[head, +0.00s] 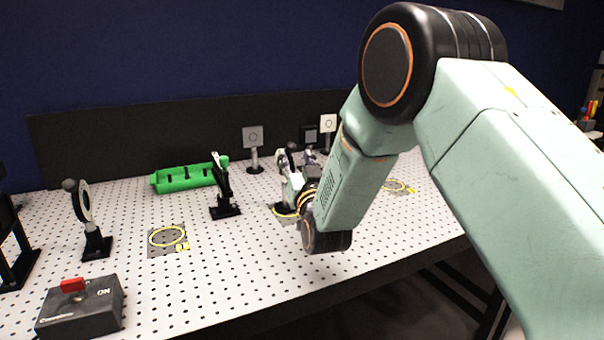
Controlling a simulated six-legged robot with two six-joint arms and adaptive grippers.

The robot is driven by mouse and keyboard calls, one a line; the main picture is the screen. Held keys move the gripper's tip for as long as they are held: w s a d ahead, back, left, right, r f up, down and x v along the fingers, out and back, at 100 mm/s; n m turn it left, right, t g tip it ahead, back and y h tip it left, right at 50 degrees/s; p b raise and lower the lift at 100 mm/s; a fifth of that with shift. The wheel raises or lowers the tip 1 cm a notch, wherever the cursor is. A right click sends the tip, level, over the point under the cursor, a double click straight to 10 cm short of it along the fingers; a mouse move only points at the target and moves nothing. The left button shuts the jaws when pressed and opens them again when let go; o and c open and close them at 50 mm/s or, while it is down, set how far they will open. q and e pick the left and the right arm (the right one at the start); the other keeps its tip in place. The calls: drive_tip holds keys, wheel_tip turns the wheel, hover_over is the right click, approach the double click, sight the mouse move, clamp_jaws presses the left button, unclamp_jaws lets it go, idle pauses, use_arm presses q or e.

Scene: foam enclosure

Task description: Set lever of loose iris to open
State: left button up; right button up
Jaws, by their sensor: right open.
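My right arm comes in from the right and reaches across the middle of the board. Its gripper (297,163) is small and partly hidden behind my own wrist, with the fingers open. A small post-mounted part on a base stands at or just behind the fingers, above a yellow ring mark (284,210); I cannot tell if it is the loose iris or if the fingers touch it. No iris lever can be made out. My left gripper is not in view.
A white perforated board (150,285) carries a black tilted mount (222,190), a green tray (184,179) and a dark box with a red switch (80,306). A yellow ring mark (167,236) lies left of centre. Square plates on posts (253,138) stand at the back. The front middle is clear.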

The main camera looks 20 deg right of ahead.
drive_tip(key=v, duration=0.5)
drive_tip(key=shift+s, duration=0.35)
drive_tip(key=shift+f, duration=0.1)
